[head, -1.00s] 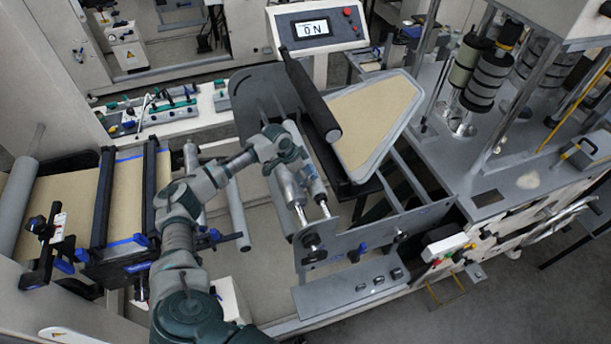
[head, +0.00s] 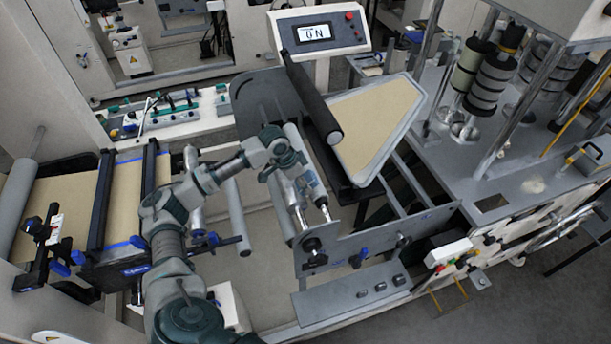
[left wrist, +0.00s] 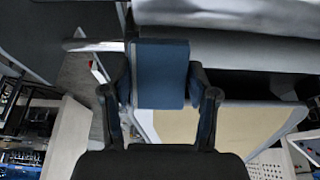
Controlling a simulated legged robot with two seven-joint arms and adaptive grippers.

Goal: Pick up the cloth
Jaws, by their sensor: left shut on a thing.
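In the left wrist view a blue, flat-faced piece that looks like the folded cloth (left wrist: 160,72) sits between the fingers of my left gripper (left wrist: 160,90). The fingers touch it on both sides, and the gripper is shut on it. In the head view my left gripper (head: 308,183) is low over the rollers in the middle of the machine, left of the black roller. The cloth cannot be made out clearly there. My right gripper is in neither view.
A black roller (head: 312,100) and a tan panel with a grey rim (head: 374,125) stand close right of my gripper. A display box (head: 318,32) is behind. Metal side plates (head: 385,235) lie in front.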

